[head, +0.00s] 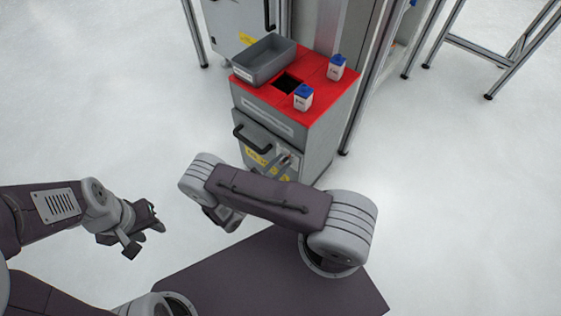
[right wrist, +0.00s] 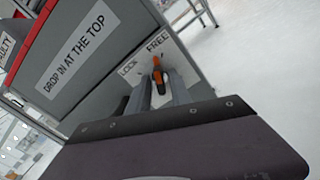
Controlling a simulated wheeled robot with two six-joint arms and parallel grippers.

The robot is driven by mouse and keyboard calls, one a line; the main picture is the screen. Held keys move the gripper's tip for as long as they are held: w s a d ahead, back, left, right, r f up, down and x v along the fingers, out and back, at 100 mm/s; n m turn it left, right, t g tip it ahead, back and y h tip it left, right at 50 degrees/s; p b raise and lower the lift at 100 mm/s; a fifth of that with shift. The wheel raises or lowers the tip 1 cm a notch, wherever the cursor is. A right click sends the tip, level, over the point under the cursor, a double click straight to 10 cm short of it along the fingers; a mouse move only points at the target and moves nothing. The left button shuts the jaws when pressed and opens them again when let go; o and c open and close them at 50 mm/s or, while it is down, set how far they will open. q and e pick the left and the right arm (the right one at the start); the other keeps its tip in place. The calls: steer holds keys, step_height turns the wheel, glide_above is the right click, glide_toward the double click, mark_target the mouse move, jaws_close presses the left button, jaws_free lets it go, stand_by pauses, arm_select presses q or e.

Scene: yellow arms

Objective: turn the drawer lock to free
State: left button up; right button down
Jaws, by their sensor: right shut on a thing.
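The drawer lock is a small orange knob (right wrist: 158,72) with a dark part, on a pale plate marked LOCK on its left and FREE at its upper right. The knob's upper end points up in the right wrist view, roughly toward the word FREE; its exact setting is hard to tell. My right gripper (right wrist: 160,92) is shut on the knob, one finger on either side. In the head view my right gripper (head: 284,160) is at the front of the grey drawer cabinet (head: 322,137), and the knob is mostly hidden. My left gripper (head: 145,237) is open and empty, away from the cabinet.
The cabinet's red top (head: 318,78) bears a grey bin (head: 264,62), a square opening and two white containers with blue lids (head: 303,97) (head: 337,67). A black drawer handle (head: 252,140) sticks out left of the lock. Metal frames stand behind; the floor at left is clear.

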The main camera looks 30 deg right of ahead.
steer(key=shift+m+p, duration=0.55)
steer(key=shift+m, duration=1.35)
steer(key=c, duration=1.5)
jaws_free()
steer(key=shift+s+a+r, duration=0.1)
steer(key=shift+a, duration=0.25)
steer(key=p+v, duration=0.2)
steer(key=v, duration=0.6)
steer(key=shift+s+a, duration=0.1)
